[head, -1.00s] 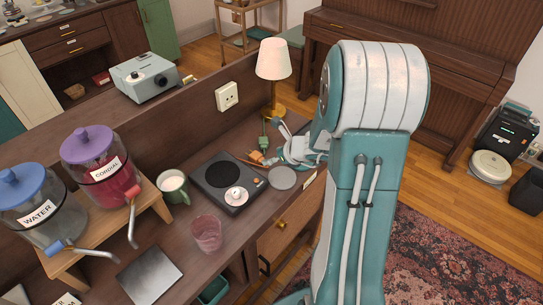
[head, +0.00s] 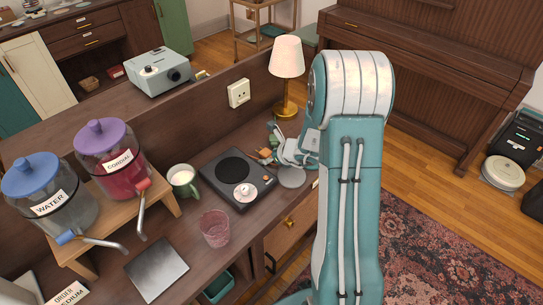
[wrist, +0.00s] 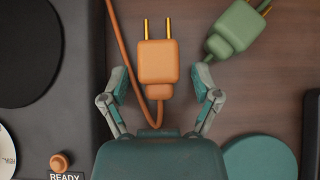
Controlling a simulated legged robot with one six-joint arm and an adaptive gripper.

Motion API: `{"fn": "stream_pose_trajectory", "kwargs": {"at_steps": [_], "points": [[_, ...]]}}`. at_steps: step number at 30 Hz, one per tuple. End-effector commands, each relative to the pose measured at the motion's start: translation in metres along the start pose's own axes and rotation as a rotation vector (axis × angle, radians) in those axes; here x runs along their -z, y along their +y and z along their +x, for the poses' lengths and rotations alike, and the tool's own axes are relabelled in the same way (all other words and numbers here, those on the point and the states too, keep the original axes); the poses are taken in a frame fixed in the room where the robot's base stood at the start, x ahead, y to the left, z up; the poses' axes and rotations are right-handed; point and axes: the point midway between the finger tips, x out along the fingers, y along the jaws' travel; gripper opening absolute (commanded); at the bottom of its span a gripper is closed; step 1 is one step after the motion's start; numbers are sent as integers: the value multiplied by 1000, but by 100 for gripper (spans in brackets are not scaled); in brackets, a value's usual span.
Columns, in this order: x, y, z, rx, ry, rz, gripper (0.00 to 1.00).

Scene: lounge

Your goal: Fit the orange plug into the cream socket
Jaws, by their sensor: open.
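The orange plug (wrist: 158,62) lies on the dark wooden counter with its two brass pins pointing to the top of the wrist view. Its orange cable leaves the lower end and loops up on the left. My gripper (wrist: 160,80) is open, with one fingertip on each side of the plug's lower part and a gap at both sides. In the head view the plug (head: 264,153) is partly hidden by my gripper (head: 276,148). The cream socket (head: 239,93) is on the upright panel behind the counter, with dark holes in its face.
A green plug (wrist: 236,28) lies close to the right of the orange one. A hot plate (head: 238,180) stands to the left, and a grey-green round disc (wrist: 259,158) to the right. A lamp (head: 287,70), a mug (head: 184,180) and a glass (head: 214,228) are nearby.

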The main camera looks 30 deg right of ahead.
Motion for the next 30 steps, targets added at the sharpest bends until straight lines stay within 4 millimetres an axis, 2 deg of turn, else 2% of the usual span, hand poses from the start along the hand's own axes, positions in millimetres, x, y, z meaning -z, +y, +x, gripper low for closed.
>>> {"fn": "stream_pose_trajectory", "kwargs": {"at_steps": [5, 6, 8, 9, 10, 11, 18, 30], "points": [[0, 0, 0, 0, 0, 0, 80], [0, 0, 0, 0, 0, 0, 62], [0, 0, 0, 0, 1, 0, 35], [0, 0, 0, 0, 1, 0, 18], [1, 0, 0, 0, 2, 0, 4], [1, 0, 0, 0, 2, 0, 0], [1, 0, 0, -1, 6, 1, 0], [-10, 0, -10, -1, 2, 0, 0]]}}
